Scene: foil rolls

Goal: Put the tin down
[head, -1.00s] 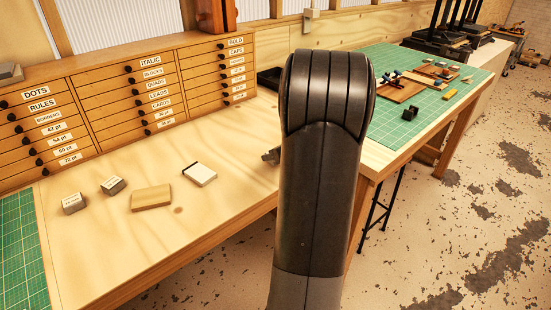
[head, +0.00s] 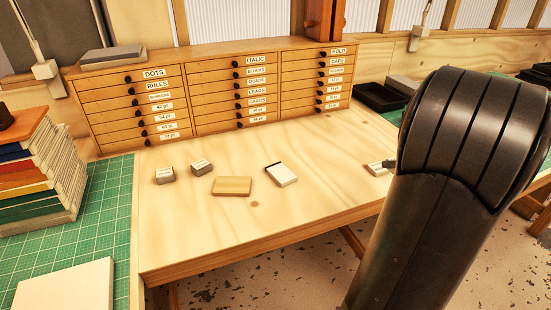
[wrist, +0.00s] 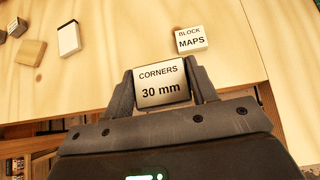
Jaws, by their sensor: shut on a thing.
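My gripper (wrist: 161,74) is shut on a small tin (wrist: 160,93) labelled "CORNERS 30 mm", with one finger on each side of it. In the wrist view the tin appears over the front edge of the pale wooden bench (wrist: 115,70). I cannot tell its height above the wood. A second tin (wrist: 190,38), labelled "BLOCK MAPS", stands on the bench just beyond it. In the head view my dark arm hides the held tin and most of the gripper. A light tin (head: 376,168) shows on the bench beside the arm.
Two grey labelled blocks (head: 165,175) (head: 202,167), a wooden block (head: 231,186) and a white pad (head: 281,174) lie left on the bench. A drawer cabinet (head: 235,95) lines the back. A black tray (head: 380,97) sits back right. The bench front is largely clear.

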